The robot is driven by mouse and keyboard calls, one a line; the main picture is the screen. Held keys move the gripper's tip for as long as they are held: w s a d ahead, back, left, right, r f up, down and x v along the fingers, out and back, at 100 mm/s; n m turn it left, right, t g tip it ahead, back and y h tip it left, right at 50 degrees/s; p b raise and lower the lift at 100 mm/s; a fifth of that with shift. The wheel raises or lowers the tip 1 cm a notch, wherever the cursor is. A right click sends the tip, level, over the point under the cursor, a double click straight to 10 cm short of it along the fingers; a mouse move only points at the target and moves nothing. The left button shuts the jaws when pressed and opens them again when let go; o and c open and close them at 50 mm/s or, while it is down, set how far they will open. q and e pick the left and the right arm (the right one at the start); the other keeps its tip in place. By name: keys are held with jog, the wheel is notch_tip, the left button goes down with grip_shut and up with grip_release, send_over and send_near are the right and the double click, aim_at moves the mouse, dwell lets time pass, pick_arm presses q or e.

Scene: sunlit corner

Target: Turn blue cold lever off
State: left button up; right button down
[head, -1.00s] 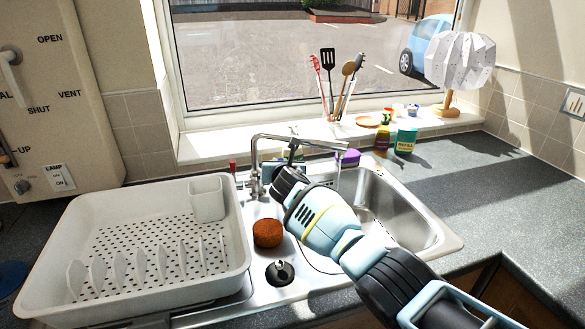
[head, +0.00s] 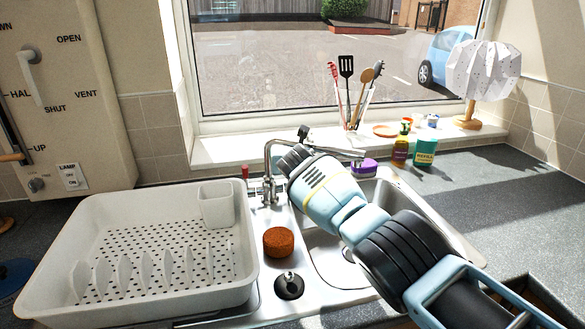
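The chrome tap (head: 268,165) stands behind the sink, its spout reaching right behind my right arm. A small red-topped lever (head: 245,172) shows at the tap's left. I cannot make out the blue cold lever; my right wrist covers the area right of the tap's base. My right gripper (head: 304,133) is at the tap, with only a small dark part showing past the wrist. Its fingers are mostly hidden, so I cannot tell whether it is open or touches anything. No water stream can be made out now. My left gripper is out of view.
A white dish rack (head: 60,215) fills the left counter. A brown round sponge (head: 278,241) and a black plug (head: 289,285) sit beside the sink basin (head: 425,215). Utensils (head: 347,85), bottles (head: 425,150) and a lamp (head: 482,70) stand near the window. The right counter is clear.

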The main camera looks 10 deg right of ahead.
jog(key=shift+f, duration=0.1)
dwell(0.5)
jog(key=c, duration=1.4)
grip_release()
jog(key=shift+o, duration=0.2)
